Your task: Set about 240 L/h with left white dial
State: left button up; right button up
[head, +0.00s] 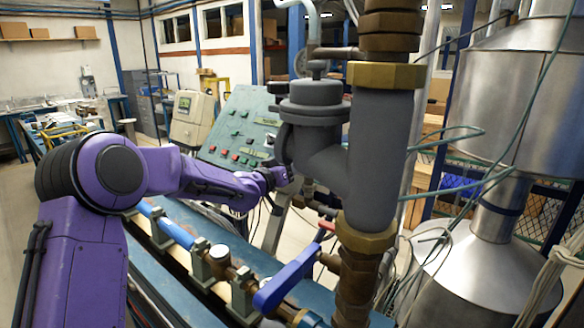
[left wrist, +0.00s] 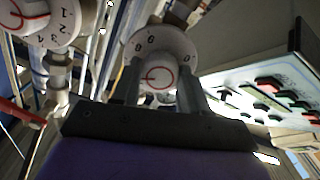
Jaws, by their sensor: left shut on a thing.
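In the left wrist view a white dial (left wrist: 153,45) with black numerals and a red circle and mark at its centre sits between the fingers of my left gripper (left wrist: 160,78). The fingers are shut on its two sides. A second white dial (left wrist: 42,20) with numerals is at the upper left, clear of the fingers. The numerals look turned over, and the exact setting cannot be read. In the head view my left gripper (head: 276,178) reaches behind the grey valve body (head: 315,130), which hides the dials. My right gripper is not in view.
A green sloped control panel (head: 238,130) with buttons stands close behind my left arm. A thick grey pipe (head: 380,160) with brass nuts rises close on the right. A blue lever handle (head: 288,276) is below. Metal tanks (head: 515,100) and loose green cables are at right.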

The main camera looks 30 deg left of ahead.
pick_arm(q)
jog(key=shift+m, duration=0.7)
jog(key=o, duration=1.1)
jog(key=shift+w, duration=0.1)
jog(key=shift+c, duration=0.2)
jog(key=s+b, duration=0.1)
jog(key=s, duration=0.9)
jog(key=shift+s+a+b, duration=0.2)
jog(key=shift+a+b, duration=0.15)
jog(key=shift+b, duration=0.05)
jog(key=shift+s+a+f, duration=0.1)
jog(key=shift+a, duration=0.05)
